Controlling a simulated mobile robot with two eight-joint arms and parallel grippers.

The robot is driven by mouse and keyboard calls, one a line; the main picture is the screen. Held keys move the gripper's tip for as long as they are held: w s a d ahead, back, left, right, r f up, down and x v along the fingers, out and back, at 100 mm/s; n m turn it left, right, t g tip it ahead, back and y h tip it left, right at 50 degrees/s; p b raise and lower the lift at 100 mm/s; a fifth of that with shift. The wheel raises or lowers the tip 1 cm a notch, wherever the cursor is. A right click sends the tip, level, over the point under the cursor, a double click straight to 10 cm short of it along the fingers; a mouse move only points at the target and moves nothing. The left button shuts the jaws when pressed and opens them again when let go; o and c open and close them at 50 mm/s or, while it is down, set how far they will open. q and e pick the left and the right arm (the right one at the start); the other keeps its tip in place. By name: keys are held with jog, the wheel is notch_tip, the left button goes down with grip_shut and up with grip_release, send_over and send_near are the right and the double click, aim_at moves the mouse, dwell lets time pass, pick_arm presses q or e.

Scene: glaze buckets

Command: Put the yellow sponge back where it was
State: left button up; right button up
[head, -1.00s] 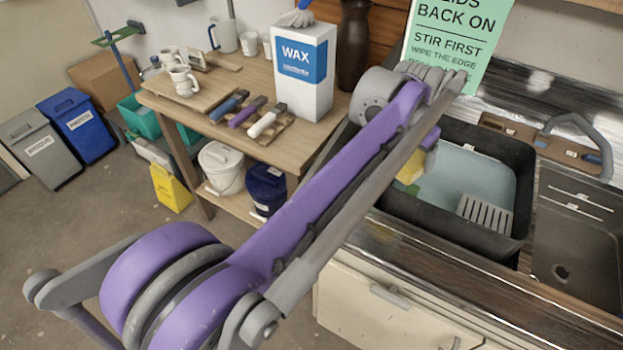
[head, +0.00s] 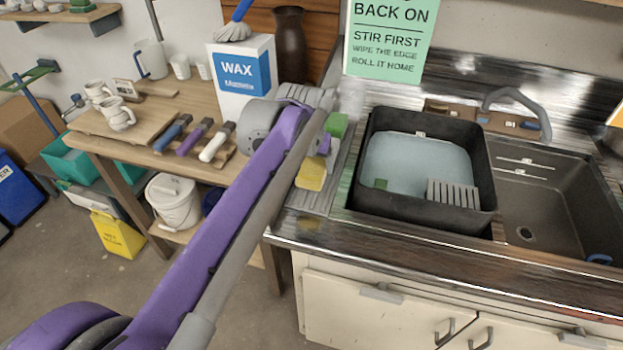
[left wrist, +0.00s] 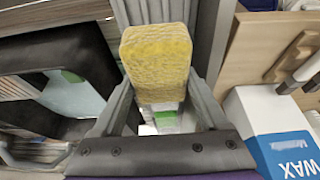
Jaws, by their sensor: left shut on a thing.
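The yellow sponge (head: 311,174) is in my left gripper (head: 324,146). It is over the ribbed grey drainboard (head: 318,203) left of the black basin; whether it touches the board I cannot tell. In the left wrist view the sponge (left wrist: 157,62) sits between the two fingers of the left gripper (left wrist: 158,92), which are shut on it. My purple arm hides part of the area beside it. My right gripper is in neither current view.
The black basin (head: 483,190) holds pale water, a slotted grey piece (head: 453,193) and a small green piece (head: 380,184). A green block (head: 338,125) is just behind the sponge. The WAX box (head: 243,78) stands left on the wooden table.

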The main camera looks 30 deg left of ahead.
pick_arm(q)
jog(key=shift+f, duration=2.15)
jog(key=shift+b, duration=0.3)
jog(key=shift+f, duration=0.2)
jog(key=o, duration=1.3)
jog(key=shift+o, duration=0.2)
jog(key=shift+r, duration=0.1)
jog(key=p+v, duration=0.1)
jog(key=v, duration=1.1)
jog(key=shift+a+r+p, duration=0.1)
jog(key=shift+p, duration=0.2)
